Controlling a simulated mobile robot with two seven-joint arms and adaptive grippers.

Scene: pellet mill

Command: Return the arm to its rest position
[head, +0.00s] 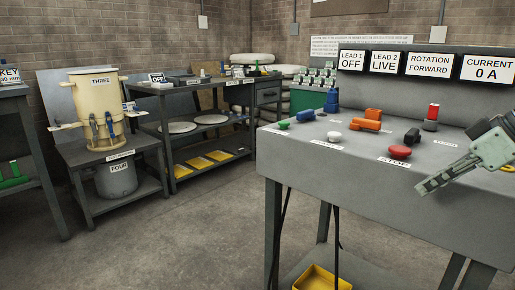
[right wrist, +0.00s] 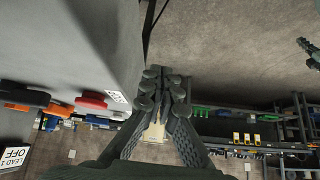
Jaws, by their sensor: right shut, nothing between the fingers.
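My right gripper (head: 428,186) comes in from the right in the head view, above the right part of the grey control desk (head: 300,160). It is shut and empty, its fingertips pointing down and left, just right of the red STOP button (head: 400,152) in the picture. I cannot tell its height above the desk. In the right wrist view the closed fingers (right wrist: 166,85) show with nothing between them, in front of the desk's side and the floor. My left gripper does not show in the head view.
The desk carries a green button (head: 283,126), orange handle (head: 371,115), black handle (head: 412,136) and red-topped lamp (head: 432,112). A sign panel (head: 430,66) stands behind. Shelving (head: 205,130) and a cream vessel (head: 95,100) stand left. The floor (head: 190,230) between is clear.

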